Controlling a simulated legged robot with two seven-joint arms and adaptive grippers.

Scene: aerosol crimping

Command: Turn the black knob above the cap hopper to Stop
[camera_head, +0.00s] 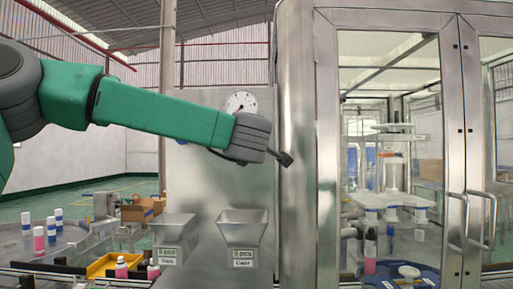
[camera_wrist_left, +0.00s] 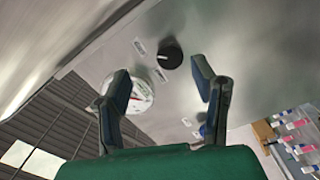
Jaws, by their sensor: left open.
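The black knob (camera_wrist_left: 172,54) is on the steel panel in the left wrist view, with a small white label on either side of it. The labels and the knob's setting are too small to read. My left gripper (camera_wrist_left: 160,70) is open, its two fingers spread with the knob a little beyond and between their tips, apparently not touching. In the head view my left gripper (camera_head: 278,152) is in front of the panel and hides the knob. The cap hopper (camera_head: 243,228), a steel funnel marked "Caps", stands below it. My right gripper is not in view.
A round white gauge (camera_head: 241,103) is on the panel beside the gripper. The steel machine cabinet (camera_head: 298,150) with glass doors stands close on the right. A second hopper (camera_head: 174,230) and a yellow tray (camera_head: 110,264) are at lower left.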

